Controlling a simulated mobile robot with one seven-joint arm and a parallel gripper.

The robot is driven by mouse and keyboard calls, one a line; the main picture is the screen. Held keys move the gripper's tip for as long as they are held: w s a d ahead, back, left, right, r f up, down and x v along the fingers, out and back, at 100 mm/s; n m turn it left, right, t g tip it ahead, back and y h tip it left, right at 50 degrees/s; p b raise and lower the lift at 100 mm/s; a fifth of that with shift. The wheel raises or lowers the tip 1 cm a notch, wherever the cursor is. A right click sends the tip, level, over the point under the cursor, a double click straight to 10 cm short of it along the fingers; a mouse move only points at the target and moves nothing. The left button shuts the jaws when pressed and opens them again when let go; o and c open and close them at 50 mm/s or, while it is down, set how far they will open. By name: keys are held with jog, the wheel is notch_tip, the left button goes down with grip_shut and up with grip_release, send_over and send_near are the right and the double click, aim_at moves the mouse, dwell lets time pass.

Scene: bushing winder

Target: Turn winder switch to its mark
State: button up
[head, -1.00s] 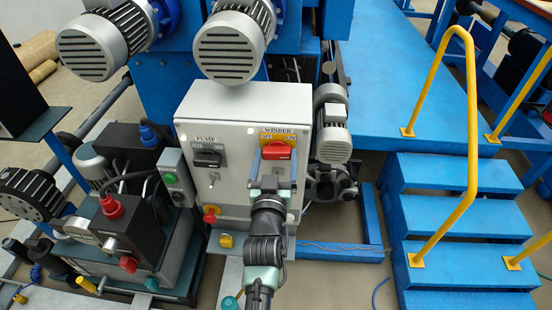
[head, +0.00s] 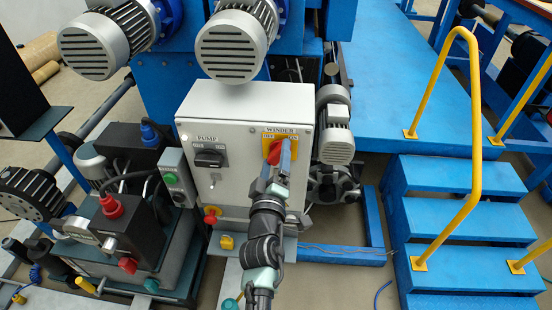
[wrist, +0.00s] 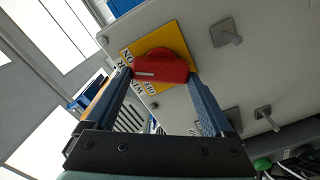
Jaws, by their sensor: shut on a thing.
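The winder switch is a red knob (head: 273,153) on a yellow plate (head: 267,136) at the upper right of the grey control box. My gripper (head: 282,158) is in front of it, its blue fingers partly hiding the knob. In the wrist view the fingers are shut on the two ends of the red knob (wrist: 170,69). A white line on the knob points left in that view, towards the plate's lettered edge. The letters lie partly behind the left finger, and I cannot tell exactly which mark the line meets.
A black pump switch (head: 210,158) is to the left on the same grey box (head: 235,180). Toggle levers (wrist: 227,34) stick out of the panel near my right finger. Grey motors (head: 232,46) hang above; blue steps (head: 455,185) stand right.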

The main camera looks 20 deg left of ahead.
jog(key=n, duration=0.6)
jog(key=shift+f, duration=0.25)
jog(key=shift+n, duration=0.4)
jog(key=o, duration=1.1)
jog(key=p+v, duration=0.2)
jog(key=v, duration=1.1)
